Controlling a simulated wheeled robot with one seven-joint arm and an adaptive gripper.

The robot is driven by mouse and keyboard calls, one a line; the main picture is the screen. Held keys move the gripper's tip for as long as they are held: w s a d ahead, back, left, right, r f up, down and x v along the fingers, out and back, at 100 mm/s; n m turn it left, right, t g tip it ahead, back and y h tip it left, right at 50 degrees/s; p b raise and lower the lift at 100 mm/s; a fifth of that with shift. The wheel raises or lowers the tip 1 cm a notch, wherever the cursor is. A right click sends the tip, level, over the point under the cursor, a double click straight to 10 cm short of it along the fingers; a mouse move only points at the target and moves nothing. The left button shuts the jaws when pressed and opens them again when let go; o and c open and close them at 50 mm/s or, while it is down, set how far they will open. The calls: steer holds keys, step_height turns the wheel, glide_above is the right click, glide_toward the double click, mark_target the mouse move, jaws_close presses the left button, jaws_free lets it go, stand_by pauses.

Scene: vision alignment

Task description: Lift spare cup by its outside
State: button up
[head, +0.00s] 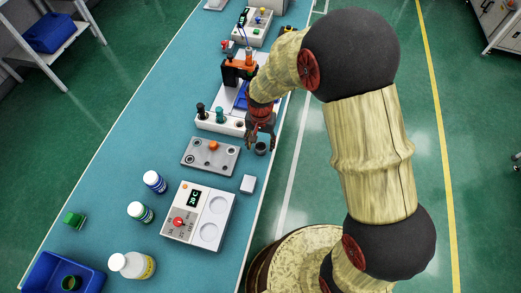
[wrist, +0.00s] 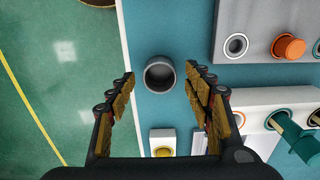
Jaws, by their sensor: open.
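The spare cup is a small dark grey cup. It stands upright near the right edge of the blue bench in the head view (head: 260,148). In the wrist view the cup (wrist: 160,75) shows from above, with its round mouth open and its inside looking empty. My gripper (head: 261,137) is right by the cup in the head view. In the wrist view my gripper (wrist: 160,82) is open, with one finger to the left of the cup and one to the right. Gaps show between the cup and both fingers. The height of the fingertips against the rim is hard to tell.
A grey plate with an orange knob (head: 213,146) lies left of the cup. A white rack with dark and teal plugs (head: 222,125) stands behind. In the wrist view a white block with a yellow button (wrist: 163,143) is near.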

mark_target(261, 149)
step_height(261, 149, down, 2)
steer(key=shift+f, duration=0.25)
steer(key=c, duration=0.8)
steer(key=shift+c, duration=0.6)
